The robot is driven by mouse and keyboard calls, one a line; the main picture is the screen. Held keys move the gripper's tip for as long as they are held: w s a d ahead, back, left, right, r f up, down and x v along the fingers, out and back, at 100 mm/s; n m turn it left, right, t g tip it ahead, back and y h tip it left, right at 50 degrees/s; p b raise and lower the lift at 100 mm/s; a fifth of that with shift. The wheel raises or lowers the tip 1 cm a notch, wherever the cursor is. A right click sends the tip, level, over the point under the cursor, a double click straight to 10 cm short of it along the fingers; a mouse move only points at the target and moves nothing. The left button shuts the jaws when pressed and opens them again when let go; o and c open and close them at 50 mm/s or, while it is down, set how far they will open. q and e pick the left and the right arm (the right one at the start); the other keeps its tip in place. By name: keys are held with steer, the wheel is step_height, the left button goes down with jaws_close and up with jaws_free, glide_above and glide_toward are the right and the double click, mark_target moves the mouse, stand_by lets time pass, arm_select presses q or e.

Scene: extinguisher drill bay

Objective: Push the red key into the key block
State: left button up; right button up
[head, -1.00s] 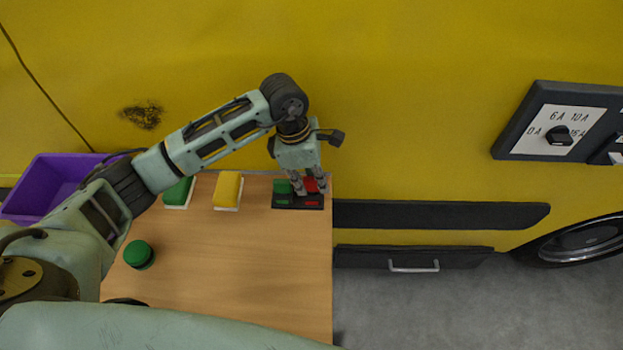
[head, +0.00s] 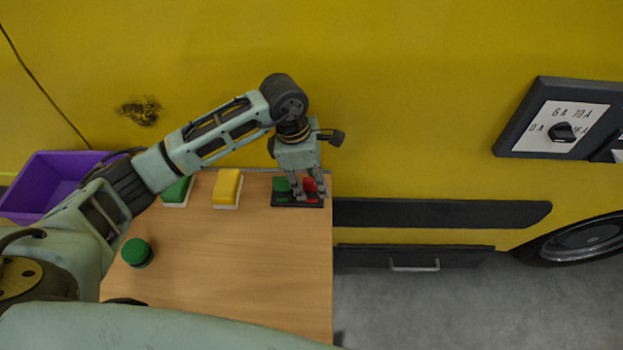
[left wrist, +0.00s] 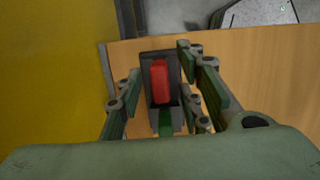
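The key block (head: 284,205) is a dark base at the table's far right corner. A green key (head: 281,184) stands on its left side and a red key (head: 309,185) on its right. My left gripper (head: 310,196) points down at the red key, with one finger on each side. The left wrist view shows the red key (left wrist: 159,82) between the spread fingers (left wrist: 160,88), with visible gaps. I cannot tell whether any finger touches it, nor how deep the key sits. My right gripper is not in view.
On the wooden table (head: 235,270) stand a yellow block (head: 227,187), a green block (head: 178,190) and a round green button (head: 137,252). A purple bin (head: 55,180) is at the left. A yellow vehicle wall (head: 420,100) rises behind. The table's front middle is clear.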

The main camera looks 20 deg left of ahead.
arm_select(q)
steer(key=v, duration=1.2)
